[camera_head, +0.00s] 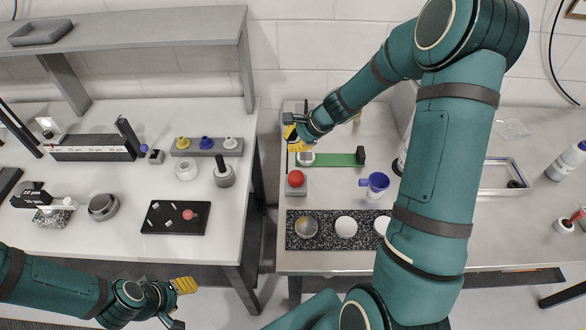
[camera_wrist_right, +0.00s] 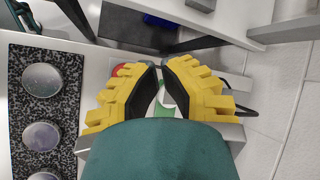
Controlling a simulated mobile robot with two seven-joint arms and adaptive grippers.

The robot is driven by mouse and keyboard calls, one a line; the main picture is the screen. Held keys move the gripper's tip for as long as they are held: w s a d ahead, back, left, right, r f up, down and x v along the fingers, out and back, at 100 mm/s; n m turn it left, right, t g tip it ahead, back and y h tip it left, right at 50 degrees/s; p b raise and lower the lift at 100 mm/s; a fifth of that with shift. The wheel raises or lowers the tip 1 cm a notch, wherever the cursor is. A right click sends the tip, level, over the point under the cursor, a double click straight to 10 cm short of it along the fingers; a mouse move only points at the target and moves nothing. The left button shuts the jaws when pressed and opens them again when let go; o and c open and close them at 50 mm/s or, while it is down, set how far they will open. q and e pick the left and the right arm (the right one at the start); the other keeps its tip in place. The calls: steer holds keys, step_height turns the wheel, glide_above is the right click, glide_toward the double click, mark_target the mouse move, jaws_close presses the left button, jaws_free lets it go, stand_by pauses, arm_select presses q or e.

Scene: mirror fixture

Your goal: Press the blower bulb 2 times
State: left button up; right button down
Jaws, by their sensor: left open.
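My right gripper (camera_head: 292,138) hangs over the left end of the green strip on the right table, near a small white-and-dark piece (camera_head: 307,158). In the right wrist view its yellow fingers (camera_wrist_right: 160,72) lean close together at the top, with white and green showing between them; whether they grip anything is unclear. A red dome on a grey block (camera_head: 295,178) stands just in front of it and shows partly behind a finger in the wrist view (camera_wrist_right: 118,71). I cannot tell which thing is the blower bulb. My left gripper (camera_head: 184,287) is open and empty, low before the left table.
A speckled board (camera_head: 346,242) with round discs lies at the right table's front. A black tray (camera_head: 155,225) with small pieces and a pinkish ball lies on the left table. A gap separates the tables.

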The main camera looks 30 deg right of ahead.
mark_target(296, 178)
steer(key=shift+f, duration=0.1)
step_height(296, 178, down, 3)
steer(key=shift+f, duration=0.1)
step_height(296, 178, down, 4)
steer(key=b, duration=0.3)
steer(key=shift+f+b, duration=0.15)
steer(key=shift+b, duration=0.25)
steer(key=shift+f+b, duration=0.65)
steer(key=shift+b, duration=0.05)
steer(key=shift+f, duration=0.1)
stand_by(0.6)
steer(key=shift+f+b, duration=0.3)
steer(key=shift+b, duration=0.2)
